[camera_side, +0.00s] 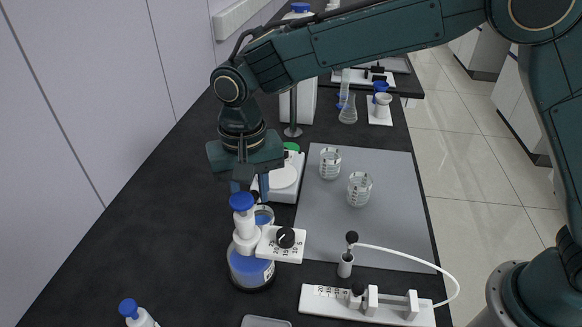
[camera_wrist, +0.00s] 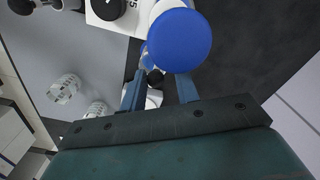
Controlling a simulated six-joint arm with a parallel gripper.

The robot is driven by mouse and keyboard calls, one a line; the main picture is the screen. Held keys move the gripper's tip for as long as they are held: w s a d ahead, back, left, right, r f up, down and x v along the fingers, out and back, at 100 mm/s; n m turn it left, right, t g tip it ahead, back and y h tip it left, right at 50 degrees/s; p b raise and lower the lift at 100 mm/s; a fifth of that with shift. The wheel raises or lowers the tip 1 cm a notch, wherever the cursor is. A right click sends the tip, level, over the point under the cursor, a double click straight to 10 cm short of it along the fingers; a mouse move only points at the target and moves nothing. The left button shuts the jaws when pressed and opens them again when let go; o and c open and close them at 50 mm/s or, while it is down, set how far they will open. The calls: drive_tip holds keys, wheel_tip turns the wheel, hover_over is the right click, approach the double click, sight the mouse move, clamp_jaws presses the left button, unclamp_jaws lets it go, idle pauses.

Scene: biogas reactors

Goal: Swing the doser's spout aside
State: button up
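The doser is a bottle of blue liquid (camera_side: 249,266) with a white pump head (camera_side: 245,228) and a blue cap (camera_side: 241,201). The cap also shows large in the wrist view (camera_wrist: 180,40). A white scale plate (camera_side: 271,252) with a black dial (camera_side: 285,238) sticks out to its right. My gripper (camera_side: 250,188) points down just behind the doser. Its two blue fingers are apart. In the wrist view, a small black knob (camera_wrist: 155,76) appears between the fingertips; I cannot tell whether they touch it. The spout is not clearly visible behind the pump head.
A blue-filled vessel (camera_side: 264,215) stands close behind the doser. A white balance (camera_side: 284,181) is behind it. Two glass beakers (camera_side: 330,163) (camera_side: 359,189) stand on the grey mat (camera_side: 390,215). A white rack with a tube (camera_side: 367,305) lies at front right. A blue-capped bottle (camera_side: 130,309) is front left.

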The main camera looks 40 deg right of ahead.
drive_tip(key=shift+w+a, duration=0.1)
drive_tip(key=shift+a, duration=0.05)
drive_tip(key=shift+w+a, duration=0.45)
drive_tip(key=shift+a, duration=0.3)
drive_tip(key=shift+a, duration=0.1)
drive_tip(key=shift+w+a, duration=0.25)
drive_tip(key=shift+a, duration=1.25)
idle(0.7)
drive_tip(key=shift+s+d, duration=0.1)
drive_tip(key=shift+d, duration=0.15)
idle(0.5)
